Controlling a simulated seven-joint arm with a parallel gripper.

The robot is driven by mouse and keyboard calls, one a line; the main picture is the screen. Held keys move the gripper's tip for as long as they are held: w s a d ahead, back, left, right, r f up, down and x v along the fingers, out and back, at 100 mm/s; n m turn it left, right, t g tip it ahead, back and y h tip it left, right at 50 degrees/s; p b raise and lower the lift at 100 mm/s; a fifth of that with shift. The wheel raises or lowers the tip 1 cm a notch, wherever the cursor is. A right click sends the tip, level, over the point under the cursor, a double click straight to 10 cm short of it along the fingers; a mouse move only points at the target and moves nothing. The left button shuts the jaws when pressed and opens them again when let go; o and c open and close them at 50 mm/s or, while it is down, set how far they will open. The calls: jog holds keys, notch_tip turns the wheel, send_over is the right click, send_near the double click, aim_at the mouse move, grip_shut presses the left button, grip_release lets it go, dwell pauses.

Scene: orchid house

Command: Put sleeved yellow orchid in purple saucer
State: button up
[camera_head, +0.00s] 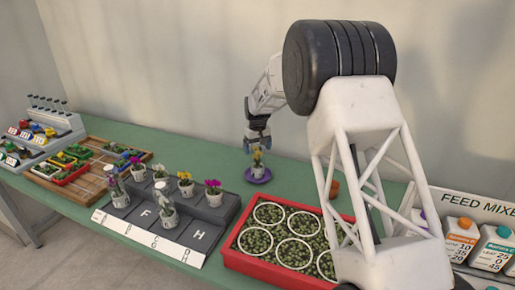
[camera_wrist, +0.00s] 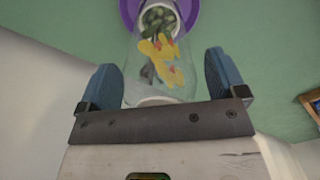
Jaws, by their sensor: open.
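The sleeved yellow orchid (camera_head: 257,165) stands upright in the purple saucer (camera_head: 258,179) on the green bench, a little behind the red tray. My gripper (camera_head: 258,136) is just above the plant. In the wrist view the yellow flowers (camera_wrist: 160,58) show through the clear sleeve, and the pot sits inside the purple saucer rim (camera_wrist: 128,12). My gripper's blue fingers (camera_wrist: 163,82) are apart on either side of the sleeve's upper end, with a gap on each side. The far part of the saucer is cut off by the wrist view's edge.
A dark lettered rack (camera_head: 190,215) holds several potted orchids to the left. A red tray (camera_head: 275,275) with green moss and white rings lies in front. A small orange pot (camera_head: 334,188) stands to the right. Feed boxes (camera_head: 462,235) stand at far right. Bench behind the saucer is clear.

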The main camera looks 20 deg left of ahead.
jog(key=shift+r, duration=0.15)
jog(key=shift+r, duration=6)
